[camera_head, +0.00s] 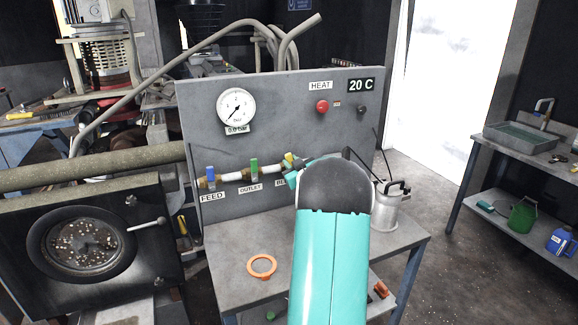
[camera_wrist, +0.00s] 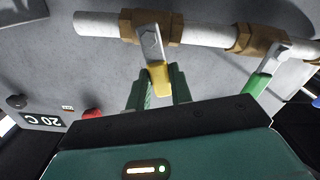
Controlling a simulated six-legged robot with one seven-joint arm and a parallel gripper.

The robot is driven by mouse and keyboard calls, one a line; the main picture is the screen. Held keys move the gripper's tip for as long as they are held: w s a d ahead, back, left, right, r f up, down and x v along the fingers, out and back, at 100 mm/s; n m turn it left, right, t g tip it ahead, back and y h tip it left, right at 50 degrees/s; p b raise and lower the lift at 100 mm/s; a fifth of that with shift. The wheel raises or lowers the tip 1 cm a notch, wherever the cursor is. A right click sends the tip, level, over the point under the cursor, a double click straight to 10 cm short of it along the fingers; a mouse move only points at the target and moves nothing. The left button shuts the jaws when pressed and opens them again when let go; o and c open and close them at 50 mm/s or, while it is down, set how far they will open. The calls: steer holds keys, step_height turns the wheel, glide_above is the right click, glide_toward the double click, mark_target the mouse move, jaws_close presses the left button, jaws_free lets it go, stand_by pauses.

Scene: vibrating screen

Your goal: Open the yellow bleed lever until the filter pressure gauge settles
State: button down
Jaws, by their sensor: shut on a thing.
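The yellow bleed lever (camera_head: 288,159) is at the right end of the white pipe on the grey panel, partly hidden by my arm in the head view. In the wrist view, which is upside down, the yellow handle (camera_wrist: 159,78) lies between the two green fingers of my gripper (camera_wrist: 161,88). My gripper is shut on it. The valve's brass body (camera_wrist: 150,26) shows above the fingers there. The filter pressure gauge (camera_head: 236,106) is a round white dial with its needle pointing lower left. The display under it reads 0.0 bar.
A blue feed lever (camera_head: 210,174) and a green outlet lever (camera_head: 254,168) stand to the left on the same pipe. A red knob (camera_head: 322,107) is above. An orange ring (camera_head: 262,266) and a metal can (camera_head: 391,208) are on the bench (camera_head: 225,285).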

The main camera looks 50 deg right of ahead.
steer(key=shift+s+d+m, duration=0.25)
steer(key=shift+d+m, duration=0.1)
steer(key=shift+m, duration=0.6)
steer(key=shift+s+d+m, duration=0.2)
steer(key=shift+d+m, duration=0.1)
steer(key=shift+m, duration=0.65)
steer(key=c, duration=1.2)
jaws_free()
steer(key=shift+c, duration=0.2)
steer(key=shift+r, duration=0.1)
steer(key=v, duration=1.4)
steer(key=shift+w, duration=0.15)
